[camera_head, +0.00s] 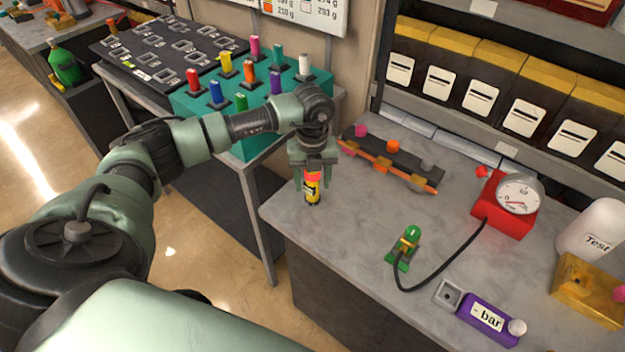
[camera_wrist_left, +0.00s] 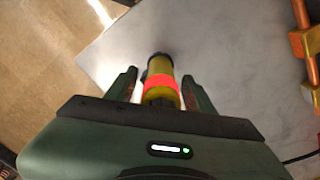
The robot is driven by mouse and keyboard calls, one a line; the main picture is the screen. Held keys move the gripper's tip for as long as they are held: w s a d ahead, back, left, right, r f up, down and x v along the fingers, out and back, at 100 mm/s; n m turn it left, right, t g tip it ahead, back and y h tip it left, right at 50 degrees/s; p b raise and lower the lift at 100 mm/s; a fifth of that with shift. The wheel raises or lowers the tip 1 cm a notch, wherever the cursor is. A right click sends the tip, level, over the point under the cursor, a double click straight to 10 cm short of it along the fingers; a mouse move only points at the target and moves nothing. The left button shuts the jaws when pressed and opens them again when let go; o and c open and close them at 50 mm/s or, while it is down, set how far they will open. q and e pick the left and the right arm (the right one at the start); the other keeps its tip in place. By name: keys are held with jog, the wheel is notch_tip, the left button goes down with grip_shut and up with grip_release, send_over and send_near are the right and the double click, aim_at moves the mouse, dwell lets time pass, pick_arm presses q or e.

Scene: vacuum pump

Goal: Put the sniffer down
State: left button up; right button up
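The sniffer is most likely the yellow cylinder (camera_head: 312,187) with a red band and a dark tip, upright at the left front edge of the grey worktop. Its lower end appears to meet the worktop. It also shows in the left wrist view (camera_wrist_left: 161,83). My left gripper (camera_head: 312,182) points down around it, one finger on each side. The fingers (camera_wrist_left: 160,85) are spread, with narrow gaps seen beside the cylinder, so it looks open. My right gripper is not in view.
The grey worktop (camera_head: 345,230) has free room around the cylinder. An orange-and-black rack (camera_head: 390,165) is behind it. A green fitting (camera_head: 405,248) is hosed to a red gauge (camera_head: 505,203). A purple "- bar" device (camera_head: 487,320) lies at front right. A teal block (camera_head: 190,108) holds several coloured pieces.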

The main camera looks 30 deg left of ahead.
pick_arm(q)
jog(key=shift+r, duration=0.55)
notch_tip(320, 180, up, 11)
jog(key=b, duration=0.3)
jog(key=shift+r, duration=0.15)
